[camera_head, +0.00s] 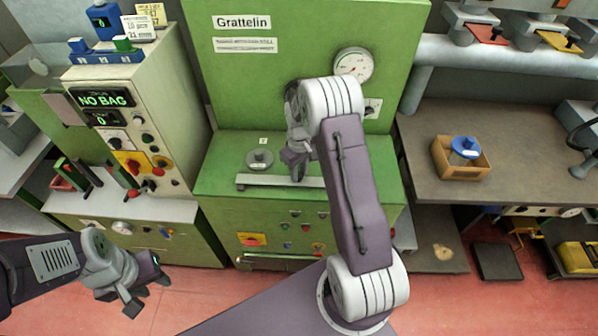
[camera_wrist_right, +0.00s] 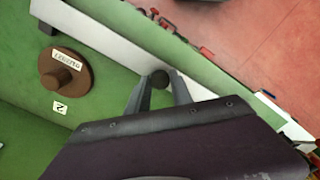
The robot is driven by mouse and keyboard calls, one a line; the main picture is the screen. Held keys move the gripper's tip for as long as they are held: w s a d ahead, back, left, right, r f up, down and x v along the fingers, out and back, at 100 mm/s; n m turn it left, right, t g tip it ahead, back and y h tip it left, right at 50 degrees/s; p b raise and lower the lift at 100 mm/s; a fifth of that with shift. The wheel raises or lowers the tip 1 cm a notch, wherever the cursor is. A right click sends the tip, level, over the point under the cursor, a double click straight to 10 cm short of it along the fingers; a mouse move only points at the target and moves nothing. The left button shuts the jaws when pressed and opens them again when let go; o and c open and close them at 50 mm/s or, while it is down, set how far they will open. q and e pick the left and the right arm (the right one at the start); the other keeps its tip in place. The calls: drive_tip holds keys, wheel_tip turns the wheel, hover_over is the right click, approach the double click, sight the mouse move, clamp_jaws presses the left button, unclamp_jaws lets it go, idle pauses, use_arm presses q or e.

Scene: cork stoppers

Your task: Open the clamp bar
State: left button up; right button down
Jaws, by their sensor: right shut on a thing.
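The clamp bar (camera_head: 262,181) is a long pale grey bar along the front of the green machine's ledge. In the right wrist view the bar (camera_wrist_right: 105,42) runs diagonally, with a dark round knob (camera_wrist_right: 160,78) on it. My right gripper (camera_head: 298,174) reaches down to the bar, right of its middle in the head view. In the right wrist view its fingers (camera_wrist_right: 160,90) are shut on the knob. My left gripper (camera_head: 148,294) is open and empty, low at the left above the floor, well away from the bar.
A round weight-like disc (camera_head: 260,159) sits on the ledge behind the bar. The green panel with a gauge (camera_head: 353,64) rises behind. A control cabinet (camera_head: 140,120) stands to the left. A wooden box (camera_head: 460,158) with a blue-topped item is on the right bench.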

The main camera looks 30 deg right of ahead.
idle(0.4)
drive_tip(key=shift+s+a, duration=0.2)
drive_tip(key=shift+s, duration=0.05)
drive_tip(key=c, duration=1.1)
unclamp_jaws()
drive_tip(key=shift+c, duration=0.2)
drive_tip(key=shift+w, duration=0.1)
drive_tip(key=shift+r, duration=0.1)
wheel_tip(320, 180, up, 9)
